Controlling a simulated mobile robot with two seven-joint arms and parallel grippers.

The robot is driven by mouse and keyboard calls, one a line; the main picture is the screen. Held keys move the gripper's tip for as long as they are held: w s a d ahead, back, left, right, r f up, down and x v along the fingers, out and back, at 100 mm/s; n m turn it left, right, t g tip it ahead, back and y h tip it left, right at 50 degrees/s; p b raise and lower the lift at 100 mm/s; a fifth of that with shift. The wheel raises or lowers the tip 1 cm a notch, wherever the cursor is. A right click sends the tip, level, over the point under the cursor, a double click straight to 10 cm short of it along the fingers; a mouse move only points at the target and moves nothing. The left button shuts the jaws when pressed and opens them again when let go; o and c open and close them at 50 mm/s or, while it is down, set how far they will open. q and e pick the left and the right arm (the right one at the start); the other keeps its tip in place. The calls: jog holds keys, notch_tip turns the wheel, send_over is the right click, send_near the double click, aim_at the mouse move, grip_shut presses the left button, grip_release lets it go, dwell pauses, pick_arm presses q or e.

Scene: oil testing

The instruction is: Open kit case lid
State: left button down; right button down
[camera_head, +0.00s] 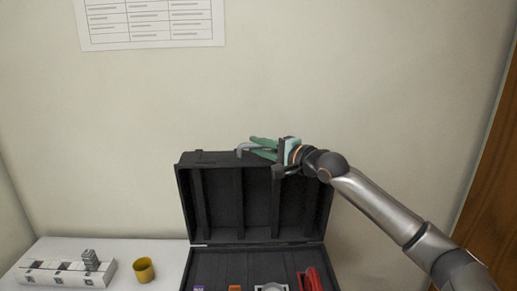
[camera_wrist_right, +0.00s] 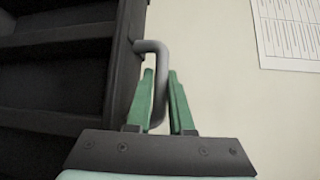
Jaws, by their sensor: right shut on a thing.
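The black kit case stands open on the white table, with its lid (camera_head: 220,205) raised upright against the wall side. The lower part of the case (camera_head: 215,268) shows at the bottom of the head view. My right gripper (camera_head: 257,148) is at the top edge of the lid, with its green fingers shut on the grey lid handle (camera_head: 242,149). In the right wrist view the bent handle (camera_wrist_right: 155,85) passes between the two green fingers (camera_wrist_right: 161,100), and the dark ribbed lid (camera_wrist_right: 65,70) fills the left. My left gripper is not in view.
Inside the case are a red item (camera_head: 312,279), a grey round item (camera_head: 271,287) and small orange and purple items. A yellow cup (camera_head: 144,270) and a white rack (camera_head: 62,275) stand on the table (camera_head: 165,252) at left. A wall lies behind; a wooden panel (camera_head: 497,190) is at right.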

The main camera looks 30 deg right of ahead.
jog(key=c, duration=1.1)
grip_release()
jog(key=shift+b+v, duration=2.7)
jog(key=shift+v, duration=3.55)
